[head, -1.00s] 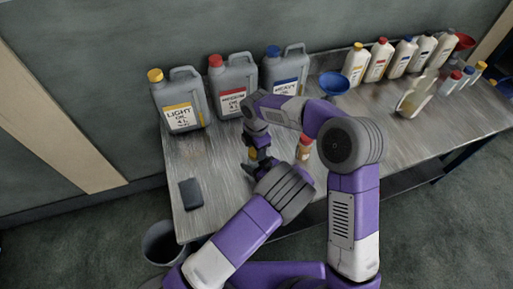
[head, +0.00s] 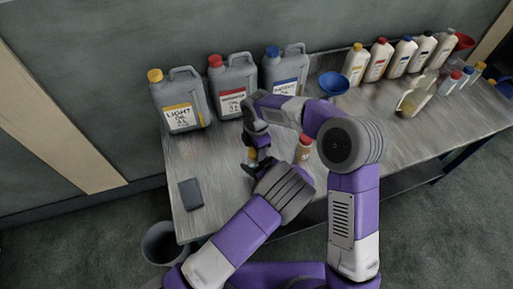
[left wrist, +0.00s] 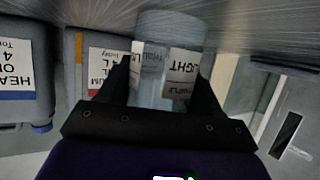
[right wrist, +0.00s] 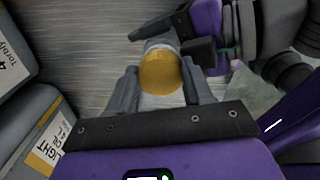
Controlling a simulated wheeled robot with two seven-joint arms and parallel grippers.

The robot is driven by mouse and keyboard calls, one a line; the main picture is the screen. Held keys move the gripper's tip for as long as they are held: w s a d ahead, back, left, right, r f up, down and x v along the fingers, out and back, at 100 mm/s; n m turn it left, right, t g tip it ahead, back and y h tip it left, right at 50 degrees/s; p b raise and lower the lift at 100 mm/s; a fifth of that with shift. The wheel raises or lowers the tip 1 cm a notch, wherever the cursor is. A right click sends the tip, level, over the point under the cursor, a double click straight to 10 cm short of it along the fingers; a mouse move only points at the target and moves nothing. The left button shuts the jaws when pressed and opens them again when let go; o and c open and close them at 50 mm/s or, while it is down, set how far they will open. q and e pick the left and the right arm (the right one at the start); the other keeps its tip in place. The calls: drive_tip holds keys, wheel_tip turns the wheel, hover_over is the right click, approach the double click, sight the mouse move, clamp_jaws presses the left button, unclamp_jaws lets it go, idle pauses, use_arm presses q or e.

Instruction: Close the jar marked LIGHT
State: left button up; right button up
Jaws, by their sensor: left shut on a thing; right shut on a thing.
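The jar marked LIGHT (left wrist: 184,68) is clear, with a white label, and shows upside down in the left wrist view. My left gripper (left wrist: 160,85) is shut on its sides, one finger on each. In the right wrist view a round yellow lid (right wrist: 160,72) lies at the jar's mouth, and my right gripper (right wrist: 158,90) is shut on it from above. I cannot tell whether the lid is fully seated. In the head view both grippers meet over the table, my left gripper (head: 262,167) below my right one (head: 258,143), and they largely hide the jar.
A second jar with a reddish cap (head: 304,148) stands just right of the grippers. Large grey oil cans stand behind, LIGHT (head: 181,103), a red-capped one (head: 233,92) and a blue-capped one (head: 287,72). A dark flat block (head: 190,194) lies at the left. A blue funnel (head: 333,83) is behind right.

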use_arm(q)
drive_tip(key=shift+w+r, duration=0.2)
drive_tip(key=shift+r, duration=0.2)
use_arm(e)
drive_tip(key=shift+s+d+f, duration=0.15)
drive_tip(key=shift+s+f, duration=0.05)
drive_tip(key=shift+f, duration=0.35)
drive_tip(key=shift+s+d+f, duration=0.15)
drive_tip(key=shift+f, duration=0.4)
use_arm(q)
drive_tip(key=shift+w+a, duration=0.1)
use_arm(e)
drive_tip(key=shift+s+d+r+g, duration=0.1)
drive_tip(key=shift+s+r+g, duration=0.2)
drive_tip(key=shift+r, duration=0.1)
idle(0.3)
drive_tip(key=shift+f, duration=0.5)
idle(0.4)
idle(0.3)
drive_tip(key=o, duration=0.7)
use_arm(q)
drive_tip(key=shift+f, duration=0.1)
use_arm(e)
wheel_tip(320, 180, up, 3)
drive_tip(key=shift+w+r, duration=0.1)
drive_tip(key=shift+r, duration=0.1)
use_arm(q)
drive_tip(key=shift+f, duration=0.1)
use_arm(e)
drive_tip(key=shift+r, duration=0.4)
